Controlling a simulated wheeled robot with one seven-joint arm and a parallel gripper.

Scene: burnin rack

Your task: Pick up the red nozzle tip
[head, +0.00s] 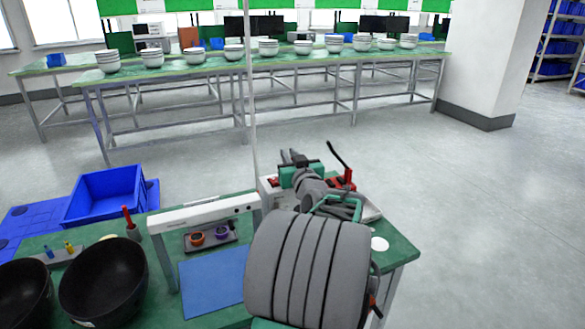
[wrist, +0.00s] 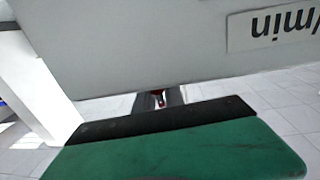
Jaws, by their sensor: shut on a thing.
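In the wrist view my gripper (wrist: 160,97) shows as two small dark fingers just beyond the black edge. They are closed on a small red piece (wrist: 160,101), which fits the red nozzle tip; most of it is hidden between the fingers. In the head view my gripper (head: 293,157) is above the far right part of the green bench. The nozzle tip cannot be made out there.
A light grey panel with a "/min" label (wrist: 286,22) fills the upper wrist view, close to my gripper. The green bench (head: 400,250) holds a white frame (head: 205,211), a small tray with rings (head: 211,238), a blue mat (head: 212,285) and black bowls (head: 103,283). A blue bin (head: 105,195) stands left.

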